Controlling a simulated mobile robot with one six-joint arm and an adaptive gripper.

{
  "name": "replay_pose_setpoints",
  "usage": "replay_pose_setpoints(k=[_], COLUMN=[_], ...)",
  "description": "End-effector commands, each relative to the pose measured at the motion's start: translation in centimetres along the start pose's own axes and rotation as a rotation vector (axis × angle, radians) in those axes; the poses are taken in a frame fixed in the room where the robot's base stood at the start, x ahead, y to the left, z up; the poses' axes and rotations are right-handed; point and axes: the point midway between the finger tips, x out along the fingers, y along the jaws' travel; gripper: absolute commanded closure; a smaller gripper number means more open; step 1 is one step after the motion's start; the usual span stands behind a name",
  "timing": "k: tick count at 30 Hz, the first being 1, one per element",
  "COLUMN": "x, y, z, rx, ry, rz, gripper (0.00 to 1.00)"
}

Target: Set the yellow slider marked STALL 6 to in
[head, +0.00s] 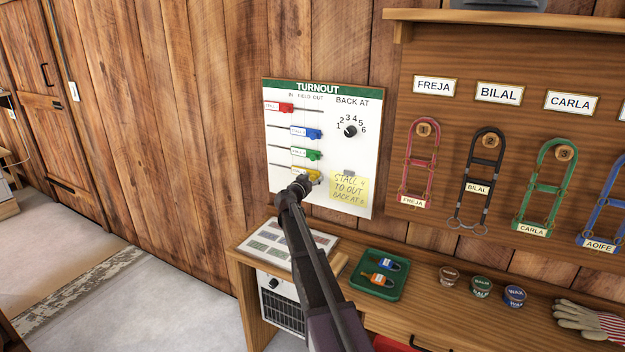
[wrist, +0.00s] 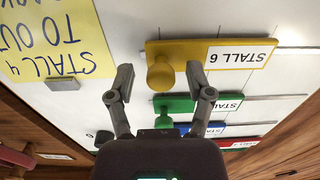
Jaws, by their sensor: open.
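The turnout board (head: 350,185) hangs on the wood wall in the head view. The yellow slider (head: 315,174) is on its lowest rail, towards the right, OUT side, partly hidden by my gripper (head: 303,184). In the wrist view, which is upside down, the yellow slider (wrist: 190,47) shows its STALL 6 label and round knob (wrist: 160,73). My gripper (wrist: 159,82) is open, its fingertips on either side of the knob with gaps to both. I cannot tell whether the tips reach as deep as the knob.
Red (head: 280,107), blue (head: 306,132) and green (head: 306,153) sliders sit on rails above. A dial (head: 350,131) and a yellow note (head: 349,189) are to the right. Below, the bench holds a green tray (head: 368,290) and several tins.

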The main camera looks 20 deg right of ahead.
Motion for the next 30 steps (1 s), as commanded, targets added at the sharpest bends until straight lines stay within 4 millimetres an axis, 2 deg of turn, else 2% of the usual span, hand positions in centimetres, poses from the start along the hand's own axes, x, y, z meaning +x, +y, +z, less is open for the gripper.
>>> replay_pose_setpoints(k=[7,8,12,14,15,20,23,26,30], x=[0.0,0.0,0.0,0.0,0.0,0.0,0.1,0.2,0.3], y=[0.0,0.0,0.0,0.0,0.0,-0.1,-0.9,-2.8,-6.5], z=[0.0,0.0,0.0,0.0,0.0,0.0,0.0,0.0,0.0], rx=[0.000,0.000,0.000,0.000,0.000,0.000,0.000,0.000,-0.001], ry=[0.000,0.000,0.000,0.000,0.000,0.000,0.000,0.000,0.001], rz=[0.000,0.000,0.000,0.000,0.000,0.001,0.000,-0.001,-0.002], gripper=[0.33,0.36,0.77,0.95,1.00,1.00,1.00,1.00,1.00])
